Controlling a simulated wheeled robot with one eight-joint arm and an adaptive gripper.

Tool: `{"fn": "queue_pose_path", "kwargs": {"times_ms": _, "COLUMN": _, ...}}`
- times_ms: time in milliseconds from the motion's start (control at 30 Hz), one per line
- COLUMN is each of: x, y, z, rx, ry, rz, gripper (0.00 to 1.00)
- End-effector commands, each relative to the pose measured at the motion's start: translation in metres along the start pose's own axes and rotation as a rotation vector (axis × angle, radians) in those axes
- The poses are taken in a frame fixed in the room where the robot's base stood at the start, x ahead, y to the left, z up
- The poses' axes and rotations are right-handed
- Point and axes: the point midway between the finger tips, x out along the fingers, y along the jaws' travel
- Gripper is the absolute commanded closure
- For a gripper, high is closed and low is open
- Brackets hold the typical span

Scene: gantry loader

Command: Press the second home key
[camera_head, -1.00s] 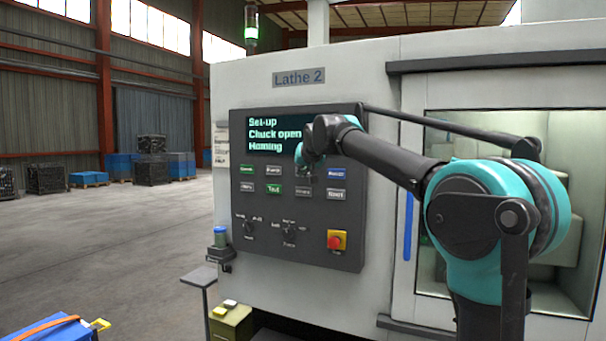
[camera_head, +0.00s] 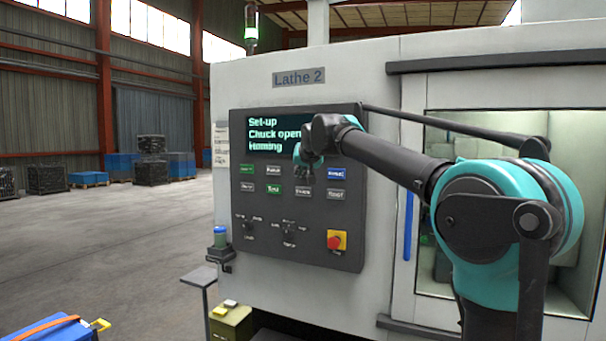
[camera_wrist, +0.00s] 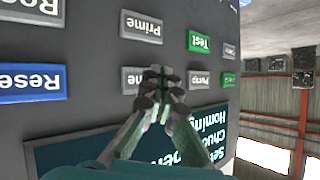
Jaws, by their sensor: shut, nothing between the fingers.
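The dark control panel (camera_head: 300,225) of the lathe carries two rows of labelled keys under a screen (camera_head: 262,133). The screen reads "Set-up, Chuck open, Homing". My gripper (camera_head: 309,170) is in front of the upper row, between the Pump key (camera_head: 273,170) and the blue Reset key (camera_head: 337,173). In the wrist view, upside down, my shut, empty fingers (camera_wrist: 160,76) lie over a grey key (camera_wrist: 131,80) and hide most of its label. Contact cannot be told. I cannot read "Home" on any key; the lower-left key (camera_head: 247,187) is too blurred.
Below are two rotary switches and a red emergency stop (camera_head: 336,241). The glazed door (camera_head: 440,240) is right of the panel.

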Motion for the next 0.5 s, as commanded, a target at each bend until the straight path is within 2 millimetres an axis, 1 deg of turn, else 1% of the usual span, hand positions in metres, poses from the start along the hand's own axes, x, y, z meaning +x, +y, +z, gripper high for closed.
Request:
{"fn": "queue_pose_path", "kwargs": {"times_ms": 167, "x": -0.005, "y": -0.004, "z": 0.003, "rx": -0.001, "ry": -0.001, "rz": -0.001, "gripper": 1.0}}
{"fn": "queue_pose_path", "kwargs": {"times_ms": 500, "x": -0.026, "y": -0.02, "z": 0.019, "rx": -0.001, "ry": -0.001, "rz": -0.002, "gripper": 1.0}}
